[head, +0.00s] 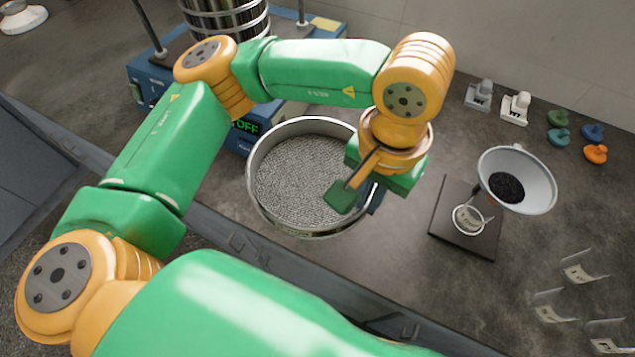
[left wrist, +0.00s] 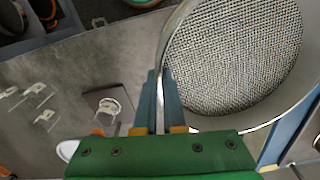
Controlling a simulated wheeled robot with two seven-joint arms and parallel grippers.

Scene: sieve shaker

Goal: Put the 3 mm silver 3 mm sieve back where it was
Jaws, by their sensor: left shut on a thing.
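The silver sieve (head: 302,180) is a round metal ring with a coarse wire mesh, in the middle of the head view. It fills the upper right of the left wrist view (left wrist: 235,50). My left gripper (head: 374,197) is shut on the sieve's rim at its right side. In the left wrist view its two blue-grey fingers (left wrist: 161,75) pinch the rim. The sieve appears held above the table's front edge, its height hard to judge. The blue shaker (head: 243,140) behind it shows OFF and bears a sieve stack (head: 226,18). My right gripper is not in view.
A funnel-like bowl with dark grains (head: 530,165) stands on the right, beside a dark plate (head: 455,235) with a small ring. Several clear labelled holders (head: 580,273) stand at lower right. Small grey and white blocks (head: 516,107) and coloured knobs (head: 594,153) stand farther back.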

